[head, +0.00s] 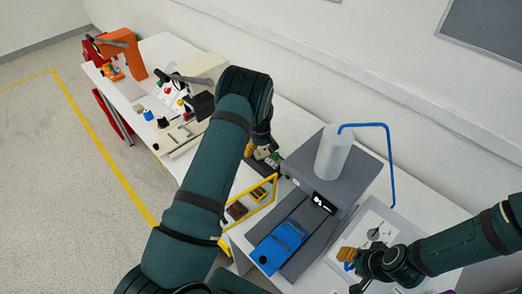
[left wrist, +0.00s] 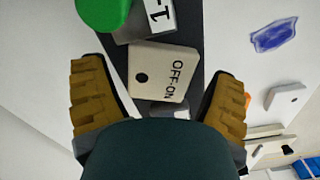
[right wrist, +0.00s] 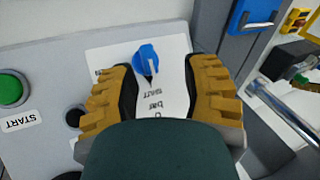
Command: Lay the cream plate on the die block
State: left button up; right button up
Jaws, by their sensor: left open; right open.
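The cream plate (left wrist: 162,72), marked OFF-ON and with a dark round hole, lies on a dark strip in the left wrist view. My left gripper (head: 258,152) is open, with its yellow fingers on either side of the plate in that view and a gap to each. In the head view my left arm hides most of that spot. I cannot tell the die block for sure in these frames. My right gripper (head: 347,258) is open and empty over the panel at the right. A blue rotary knob (right wrist: 147,60) shows between its fingers in the right wrist view.
A green button (left wrist: 102,12) stands beside the plate. The grey press (head: 335,155) with its blue tube (head: 388,150) stands between my arms. A yellow frame (head: 262,198) is left of it. A green START button (right wrist: 12,88) is on the panel.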

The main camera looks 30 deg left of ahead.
aim_at(261, 151)
pick_arm(q)
notch_tip(261, 151, up, 12)
jog(key=shift+r, duration=0.15)
dwell(0.3)
dwell(0.4)
